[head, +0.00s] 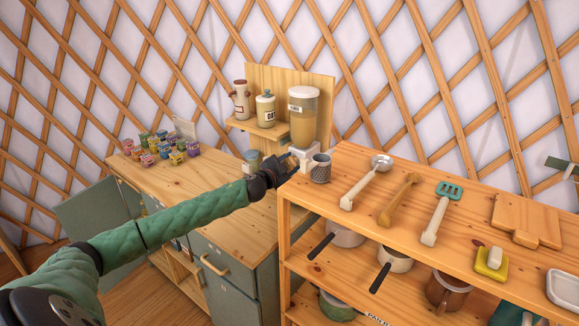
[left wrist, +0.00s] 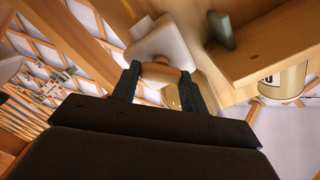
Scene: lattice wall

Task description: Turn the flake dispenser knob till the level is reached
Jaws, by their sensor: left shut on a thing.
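The flake dispenser (head: 304,118) stands against a wooden back board, with a clear, tan-filled hopper on a white base. My left gripper (head: 284,166) reaches the dispenser's base from the left. In the left wrist view the fingers of my left gripper (left wrist: 160,84) are shut on a round wooden knob (left wrist: 160,74), in front of the white base (left wrist: 160,42). A grey speckled cup (head: 320,168) stands upright beside the base, at its lower right. The flake level inside the cup cannot be seen. I cannot make out my right gripper.
A small shelf (head: 258,129) left of the dispenser holds a labelled jar (head: 265,108) and a bottle (head: 241,99). The wooden rack (head: 400,213) at right carries utensils. Several small colourful boxes (head: 160,148) stand on the left counter; its middle is clear.

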